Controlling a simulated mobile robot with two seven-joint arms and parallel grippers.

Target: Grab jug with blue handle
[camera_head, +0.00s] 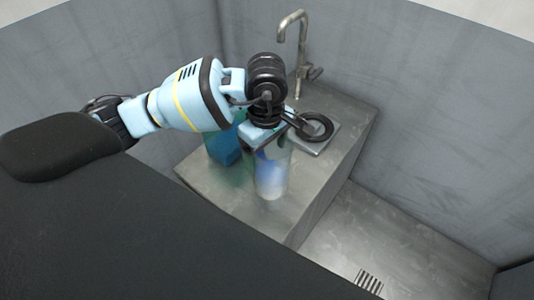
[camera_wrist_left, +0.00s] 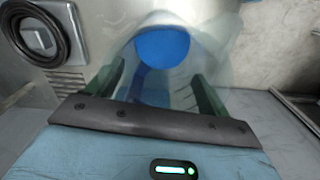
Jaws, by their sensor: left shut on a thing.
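A clear jug (camera_head: 271,182) with blue on it stands upright on the grey counter, as far as I can tell. My left gripper (camera_head: 266,136) reaches down over it from above. In the left wrist view the jug's round blue part (camera_wrist_left: 163,46) and a blue handle strip (camera_wrist_left: 150,86) show between the two dark green fingers of my left gripper (camera_wrist_left: 160,76). The gripper is shut on the jug's handle; the exact contact is partly hidden. My right gripper is not in view.
A teal-blue container (camera_head: 224,147) stands left of the jug, close by. A square plate with a black ring (camera_head: 318,127) lies behind right. A metal tap (camera_head: 300,52) rises at the back. The counter (camera_head: 222,192) is bare at its front; grey walls close in behind.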

